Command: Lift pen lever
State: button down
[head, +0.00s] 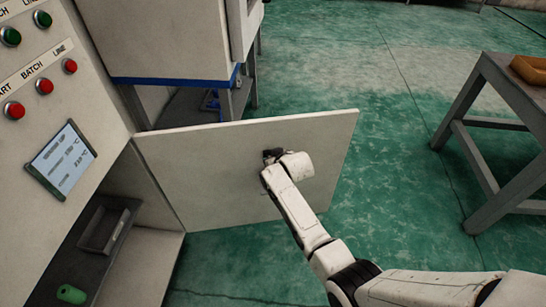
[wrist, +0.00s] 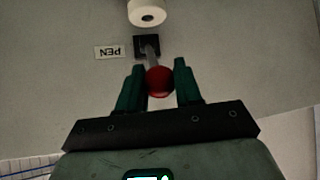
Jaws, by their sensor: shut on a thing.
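The pen lever (wrist: 159,82) has a round red knob on a thin grey stem that comes out of a dark square mount on a pale panel. A PEN label (wrist: 109,52) sits left of the mount and reads upside down in the wrist view. My gripper (wrist: 159,68) has one green finger on each side of the red knob and is shut on it. In the head view my gripper (head: 272,156) is at the face of the open white panel (head: 215,150); there the lever is hidden behind my wrist.
At left is a control cabinet with red and green buttons and a screen (head: 62,159). A lower shelf holds a dark tray (head: 105,228) and a green object (head: 71,294). A grey table (head: 510,90) stands at right.

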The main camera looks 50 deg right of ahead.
jog(key=shift+w+d+r+g+y+p, duration=0.35)
jog(key=shift+w+r+g+p, duration=0.1)
jog(key=shift+r+g, duration=0.1)
jog(key=shift+w+d+r+g+y+p, duration=0.25)
jog(key=shift+w+r+g+y+p, duration=0.15)
jog(key=shift+r+g, duration=0.15)
jog(key=shift+w+d+r+g+y, duration=0.2)
jog(key=shift+w+d+g+y, duration=0.25)
jog(key=shift+w+g, duration=0.3)
jog(key=shift+w+d+r+b, duration=0.35)
jog(key=shift+w+d, duration=0.1)
jog(key=shift+w, duration=0.2)
jog(key=shift+w+r, duration=0.1)
jog(key=shift+r, duration=0.1)
jog(key=c, duration=1)
grip_release()
jog(key=shift+a, duration=0.15)
jog(key=shift+o, duration=1)
jog(key=shift+f, duration=0.15)
jog(key=shift+s+f, duration=0.1)
jog(key=shift+s, duration=0.1)
